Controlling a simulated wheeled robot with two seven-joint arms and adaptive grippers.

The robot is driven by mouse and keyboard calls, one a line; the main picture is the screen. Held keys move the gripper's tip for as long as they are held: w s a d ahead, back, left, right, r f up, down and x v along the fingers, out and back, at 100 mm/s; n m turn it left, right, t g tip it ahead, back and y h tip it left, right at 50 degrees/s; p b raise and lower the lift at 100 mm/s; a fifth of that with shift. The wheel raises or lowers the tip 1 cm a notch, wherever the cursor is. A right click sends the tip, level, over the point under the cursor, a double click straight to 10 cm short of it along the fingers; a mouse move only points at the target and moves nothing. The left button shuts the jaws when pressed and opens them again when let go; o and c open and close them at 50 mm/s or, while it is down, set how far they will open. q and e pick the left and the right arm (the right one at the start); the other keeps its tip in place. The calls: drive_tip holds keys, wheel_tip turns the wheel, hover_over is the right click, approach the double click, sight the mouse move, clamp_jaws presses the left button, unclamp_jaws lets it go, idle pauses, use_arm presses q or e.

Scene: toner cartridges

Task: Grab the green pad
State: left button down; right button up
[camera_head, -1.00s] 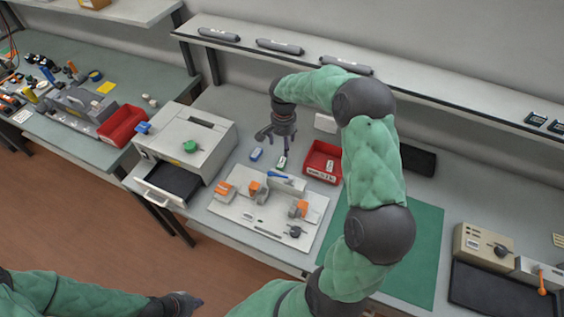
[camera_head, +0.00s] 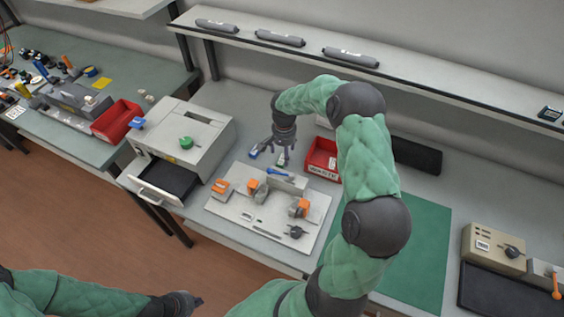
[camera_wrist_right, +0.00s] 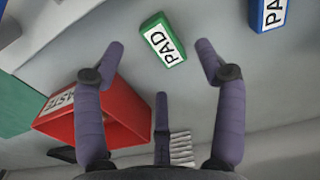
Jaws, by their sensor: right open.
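The green pad (camera_wrist_right: 163,40) lies on the grey bench in the right wrist view, with a white label reading PAD. It lies between and slightly beyond the spread fingertips of my right gripper (camera_head: 277,157). The right gripper is open and empty, with its fingers pointing down at the bench in the head view. There the fingers largely hide the green pad. A blue pad (camera_wrist_right: 270,12) lies to the right of the green one; it also shows in the head view (camera_head: 253,153). My left gripper (camera_head: 186,302) is at the bottom of the head view, away from the bench; its fingers are unclear.
A red waste bin (camera_wrist_right: 108,118) stands close to the right gripper, and also shows in the head view (camera_head: 322,173). A white board with orange clamps (camera_head: 258,222) lies in front. A grey machine (camera_head: 205,140) stands left. A shelf (camera_head: 400,80) runs behind.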

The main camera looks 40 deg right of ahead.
sight(282, 161)
wheel_tip(282, 161, down, 4)
drive_tip(key=shift+f+b, duration=0.15)
drive_tip(key=shift+b, duration=0.3)
drive_tip(key=c, duration=1)
drive_tip(key=shift+c, duration=0.2)
